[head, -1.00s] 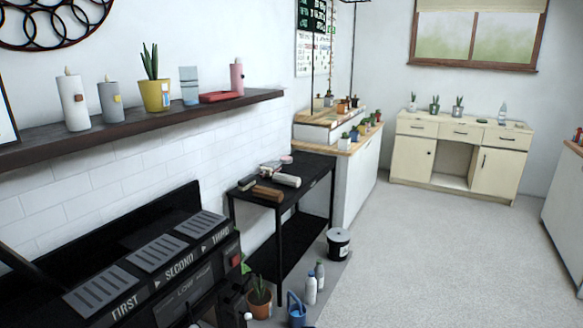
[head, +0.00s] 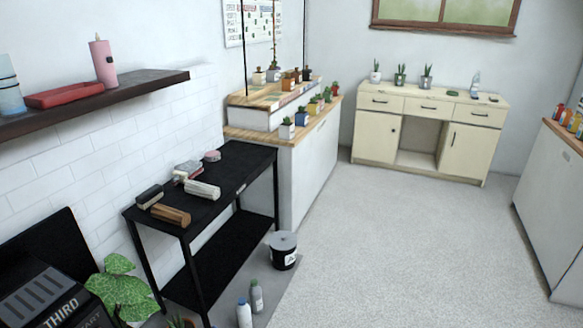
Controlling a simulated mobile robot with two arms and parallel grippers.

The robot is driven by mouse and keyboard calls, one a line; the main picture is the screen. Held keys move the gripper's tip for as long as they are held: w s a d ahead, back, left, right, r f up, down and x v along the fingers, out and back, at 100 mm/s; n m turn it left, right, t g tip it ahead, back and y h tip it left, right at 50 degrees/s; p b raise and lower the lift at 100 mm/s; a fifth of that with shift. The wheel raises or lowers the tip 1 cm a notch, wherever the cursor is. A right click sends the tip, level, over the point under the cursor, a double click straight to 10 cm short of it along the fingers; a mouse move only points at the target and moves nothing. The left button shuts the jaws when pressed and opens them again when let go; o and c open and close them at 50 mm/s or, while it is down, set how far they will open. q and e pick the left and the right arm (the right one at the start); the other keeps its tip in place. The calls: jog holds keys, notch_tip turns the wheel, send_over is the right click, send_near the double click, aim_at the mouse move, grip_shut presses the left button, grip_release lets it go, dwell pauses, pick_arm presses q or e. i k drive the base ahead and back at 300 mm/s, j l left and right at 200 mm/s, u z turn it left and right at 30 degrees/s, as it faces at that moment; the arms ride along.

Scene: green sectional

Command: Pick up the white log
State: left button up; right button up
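The white log (head: 202,190) lies on its side on the top of a black two-level table (head: 236,157) at the left of the head view. A brown log (head: 171,215) lies in front of it, nearer to me. A dark block-like item (head: 149,195) lies to its left, and small grey and reddish items (head: 188,169) lie just behind it. Neither of my grippers shows in the head view.
A leafy plant (head: 120,288), bottles (head: 245,312) and a lidded bucket (head: 283,250) stand by the table. A wall shelf (head: 130,86) juts out above left. A white counter with potted plants (head: 312,165) stands behind. The floor to the right is clear.

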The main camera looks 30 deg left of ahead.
aim_at(213, 192)
jog(key=i+u, duration=0.1)
jog(key=i, duration=0.5)
jog(key=i+l+u, duration=0.15)
jog(key=i, duration=0.4)
jog(key=i+l+u, duration=0.1)
jog(key=i, duration=0.45)
jog(key=i+l+u, duration=0.15)
jog(key=i, duration=0.45)
